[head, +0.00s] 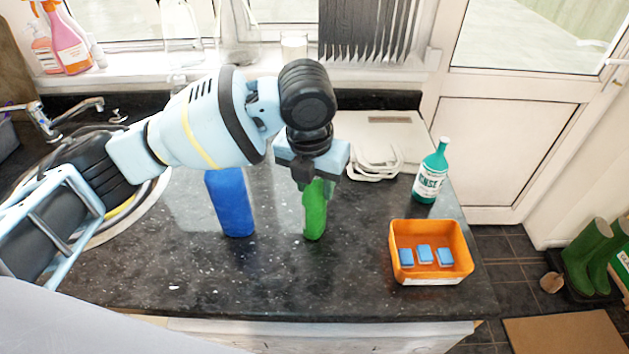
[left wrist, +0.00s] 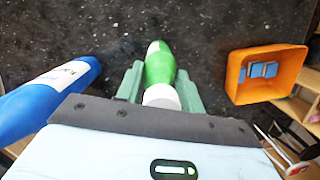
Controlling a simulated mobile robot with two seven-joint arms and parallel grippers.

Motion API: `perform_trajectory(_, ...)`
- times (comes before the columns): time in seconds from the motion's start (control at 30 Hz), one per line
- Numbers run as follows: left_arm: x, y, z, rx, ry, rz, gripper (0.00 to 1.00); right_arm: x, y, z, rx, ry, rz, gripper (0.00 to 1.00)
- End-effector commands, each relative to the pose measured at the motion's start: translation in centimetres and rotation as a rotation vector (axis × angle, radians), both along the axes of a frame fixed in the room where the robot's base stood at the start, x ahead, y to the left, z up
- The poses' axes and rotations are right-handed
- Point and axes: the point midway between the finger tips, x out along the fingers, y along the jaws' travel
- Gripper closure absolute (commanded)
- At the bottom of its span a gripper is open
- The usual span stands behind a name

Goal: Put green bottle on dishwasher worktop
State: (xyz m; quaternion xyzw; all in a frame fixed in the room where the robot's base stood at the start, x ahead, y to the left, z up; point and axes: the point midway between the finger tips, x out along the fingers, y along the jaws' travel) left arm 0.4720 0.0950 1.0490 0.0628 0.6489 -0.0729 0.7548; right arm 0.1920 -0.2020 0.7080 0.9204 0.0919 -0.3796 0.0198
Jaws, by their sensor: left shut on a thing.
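The green bottle (head: 315,212) is upright under my left gripper (head: 312,180), with its lower part showing and its top hidden by the gripper. In the left wrist view the green bottle (left wrist: 159,66) lies between the two pale green fingers, its white end nearest the palm. My left gripper is shut on it. The bottle's foot is at or just above the dark speckled worktop (head: 290,280); I cannot tell which. My right gripper is not in view.
A blue bottle (head: 232,205) stands left of the green one. An orange tray (head: 432,272) with blue blocks sits at the right edge, below a teal labelled bottle (head: 430,180). A white appliance (head: 385,130) is behind. The worktop's front middle is clear.

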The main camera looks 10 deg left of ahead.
Motion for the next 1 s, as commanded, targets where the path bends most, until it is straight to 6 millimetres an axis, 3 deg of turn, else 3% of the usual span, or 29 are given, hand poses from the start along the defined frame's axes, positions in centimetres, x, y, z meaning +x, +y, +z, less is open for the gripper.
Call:
perform_trajectory(0.37,0.1,0.0,-0.2,-0.001,-0.004,0.001,1.00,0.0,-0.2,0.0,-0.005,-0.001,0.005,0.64)
perform_trajectory(0.4,0.0,0.0,-0.2,0.000,-0.003,0.000,0.59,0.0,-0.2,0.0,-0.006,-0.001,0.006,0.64)
perform_trajectory(0.53,0.0,0.0,-0.2,0.000,-0.002,0.001,0.42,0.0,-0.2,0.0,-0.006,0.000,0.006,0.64)
perform_trajectory(0.87,0.0,0.0,-0.1,0.000,-0.002,0.000,0.41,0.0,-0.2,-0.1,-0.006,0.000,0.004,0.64)
perform_trajectory(1.0,-0.1,0.0,1.3,-0.002,-0.006,0.000,0.41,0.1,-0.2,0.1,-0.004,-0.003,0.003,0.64)
